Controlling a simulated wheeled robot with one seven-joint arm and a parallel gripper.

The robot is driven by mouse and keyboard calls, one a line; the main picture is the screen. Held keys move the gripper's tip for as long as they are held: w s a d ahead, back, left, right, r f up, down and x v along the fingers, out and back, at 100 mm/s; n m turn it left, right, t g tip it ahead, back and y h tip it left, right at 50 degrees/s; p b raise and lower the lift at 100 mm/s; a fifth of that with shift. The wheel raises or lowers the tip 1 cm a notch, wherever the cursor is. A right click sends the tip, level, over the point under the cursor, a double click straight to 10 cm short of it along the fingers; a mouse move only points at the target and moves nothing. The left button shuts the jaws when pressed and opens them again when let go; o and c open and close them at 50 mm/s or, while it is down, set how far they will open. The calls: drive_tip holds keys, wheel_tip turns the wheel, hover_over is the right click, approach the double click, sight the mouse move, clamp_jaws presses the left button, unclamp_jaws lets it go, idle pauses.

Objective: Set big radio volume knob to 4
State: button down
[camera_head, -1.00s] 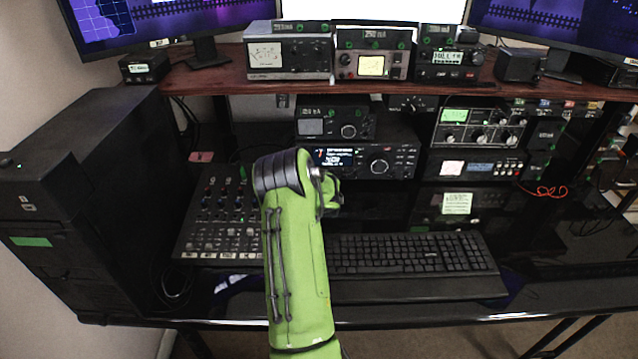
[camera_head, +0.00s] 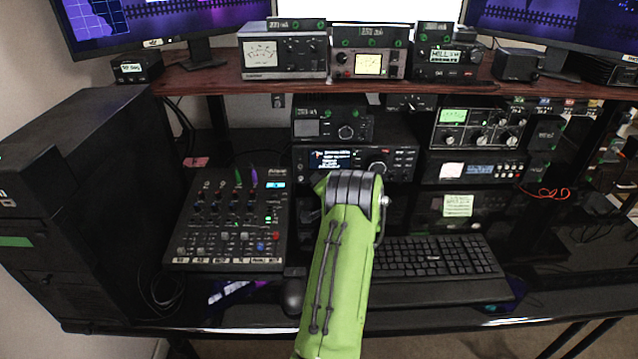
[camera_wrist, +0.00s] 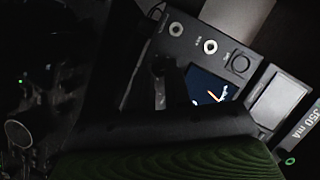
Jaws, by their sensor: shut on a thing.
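The big radio (camera_head: 309,172) sits under the shelf with a lit screen (camera_head: 338,159) and a large round dial (camera_head: 377,167) at its right. My gripper shows as a dark shape in the wrist view (camera_wrist: 160,85), at the radio's front beside the lit screen (camera_wrist: 212,88). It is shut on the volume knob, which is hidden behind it. In the head view my green arm covers the radio's lower front, so the knob and its setting cannot be read.
A smaller radio (camera_head: 333,125) stands on top of the big radio. An audio mixer (camera_head: 230,235) lies to the left and a keyboard (camera_head: 435,258) to the right of my arm. More devices stand at the right, including a meter unit (camera_head: 480,130). The wooden shelf (camera_head: 400,90) is above.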

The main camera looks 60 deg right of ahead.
drive_tip(key=shift+f+m+t, duration=0.1)
drive_tip(key=shift+m+t, duration=0.2)
drive_tip(key=shift+m, duration=0.2)
idle(0.3)
drive_tip(key=c, duration=1.1)
unclamp_jaws()
drive_tip(key=v, duration=1.5)
drive_tip(key=shift+s+a+f, duration=0.1)
drive_tip(key=shift+s+a, duration=0.15)
drive_tip(key=shift+a, duration=0.1)
